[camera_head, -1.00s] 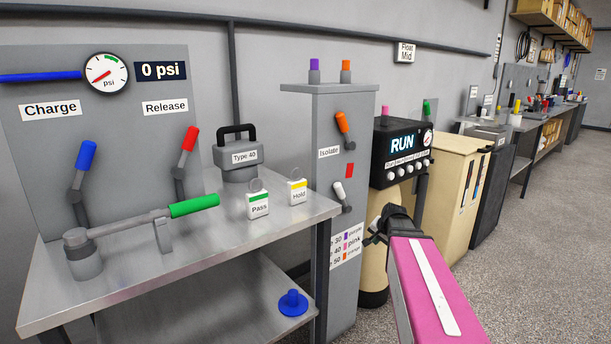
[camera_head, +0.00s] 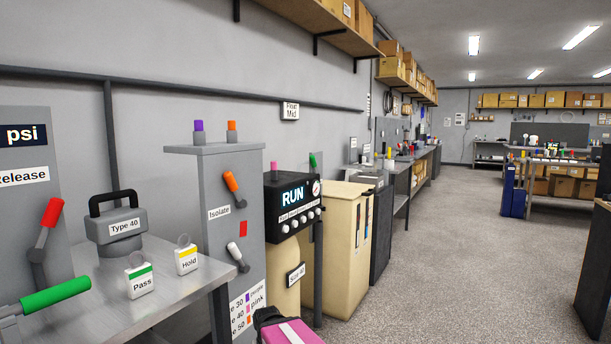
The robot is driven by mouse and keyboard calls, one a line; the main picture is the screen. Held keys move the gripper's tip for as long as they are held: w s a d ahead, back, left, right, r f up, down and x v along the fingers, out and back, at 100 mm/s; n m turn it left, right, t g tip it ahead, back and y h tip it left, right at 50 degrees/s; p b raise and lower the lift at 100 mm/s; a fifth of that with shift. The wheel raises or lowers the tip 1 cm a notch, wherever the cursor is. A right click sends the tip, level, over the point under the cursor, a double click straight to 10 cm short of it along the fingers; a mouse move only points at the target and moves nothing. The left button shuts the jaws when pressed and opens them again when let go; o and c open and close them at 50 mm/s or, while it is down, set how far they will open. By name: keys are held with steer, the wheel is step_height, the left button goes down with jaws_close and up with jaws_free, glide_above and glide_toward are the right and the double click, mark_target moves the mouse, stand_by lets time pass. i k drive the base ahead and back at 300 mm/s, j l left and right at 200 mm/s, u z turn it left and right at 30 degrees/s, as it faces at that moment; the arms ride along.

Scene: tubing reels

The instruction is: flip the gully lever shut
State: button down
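No label reading "gully" shows. The levers in view are a red-handled lever (camera_head: 47,232) under the Release label, a green-handled lever (camera_head: 55,295) cut by the left edge, and two levers on the grey cabinet. There, an orange-handled lever (camera_head: 231,182) sits beside the Isolate label and a white-handled lever (camera_head: 236,254) sits below a red mark. My pink arm enters at the bottom middle, with a dark part at its end (camera_head: 267,316) in front of the cabinet's lower right. My gripper's fingers cannot be made out there, nor whether it holds anything.
The metal bench (camera_head: 190,287) at left bears a Type 40 block (camera_head: 118,228) and Pass (camera_head: 141,281) and Hold (camera_head: 187,260) tags. A black RUN unit (camera_head: 292,205) and a beige cabinet (camera_head: 343,235) stand along the wall. The speckled floor (camera_head: 450,265) to the right is open.

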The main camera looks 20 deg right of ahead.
mark_target(313, 162)
steer(key=i+l, duration=0.1)
steer(key=l, duration=0.3)
steer(key=i+l, duration=0.1)
steer(key=l, duration=0.25)
steer(key=i+l, duration=0.15)
steer(key=l, duration=0.25)
steer(key=i+l, duration=0.1)
steer(key=l, duration=0.25)
steer(key=i+l, duration=0.1)
steer(key=l, duration=0.3)
steer(key=i+l, duration=0.1)
steer(key=l, duration=0.25)
steer(key=u, duration=0.05)
